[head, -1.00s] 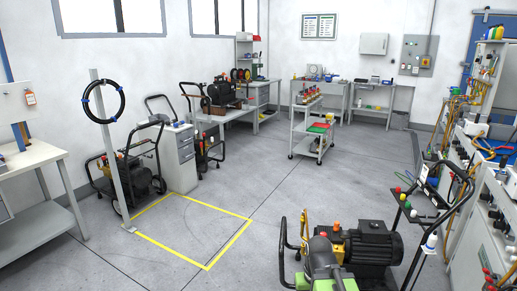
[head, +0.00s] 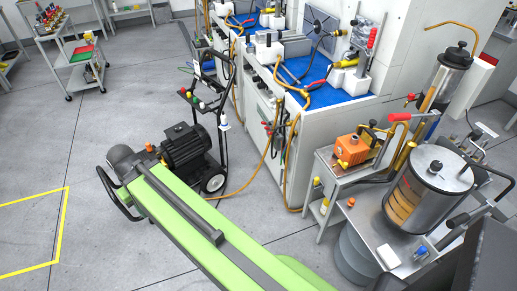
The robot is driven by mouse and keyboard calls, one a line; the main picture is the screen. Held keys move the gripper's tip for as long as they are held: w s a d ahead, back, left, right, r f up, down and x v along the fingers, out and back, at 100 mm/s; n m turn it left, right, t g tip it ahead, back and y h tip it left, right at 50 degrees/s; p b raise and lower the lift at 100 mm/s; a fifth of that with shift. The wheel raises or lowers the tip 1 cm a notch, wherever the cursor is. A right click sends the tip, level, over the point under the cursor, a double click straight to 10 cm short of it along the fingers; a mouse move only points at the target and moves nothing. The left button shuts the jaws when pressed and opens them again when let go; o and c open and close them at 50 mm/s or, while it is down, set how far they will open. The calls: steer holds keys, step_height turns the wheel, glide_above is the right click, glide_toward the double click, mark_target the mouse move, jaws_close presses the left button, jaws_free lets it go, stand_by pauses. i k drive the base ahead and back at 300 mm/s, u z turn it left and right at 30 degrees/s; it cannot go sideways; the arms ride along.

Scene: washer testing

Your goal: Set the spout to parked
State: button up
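A thin curved copper tube (head: 455,24), which may be the spout, arches out at the upper right. It is above and close to a clear upright cylinder (head: 440,85) with a black knob on its lid. I cannot tell whether its downturned end is over the cylinder or beside it, and no parked mark is readable. My green arm (head: 185,205) reaches from the bottom toward the left, far from the tube.
A grey side bench (head: 358,215) carries a large clear tank (head: 425,185) with a metal lid. An orange pump (head: 353,150) stands on a small stand. Blue-topped test benches (head: 320,88) with hoses line the back. A wheeled pressure washer (head: 187,145) stands beside my arm. Floor at left is open.

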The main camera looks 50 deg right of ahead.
mark_target(373, 122)
steer(key=z, duration=2.05)
steer(key=k, duration=0.55)
steer(key=z, duration=0.05)
steer(key=i, duration=0.55)
steer(key=z, duration=0.1)
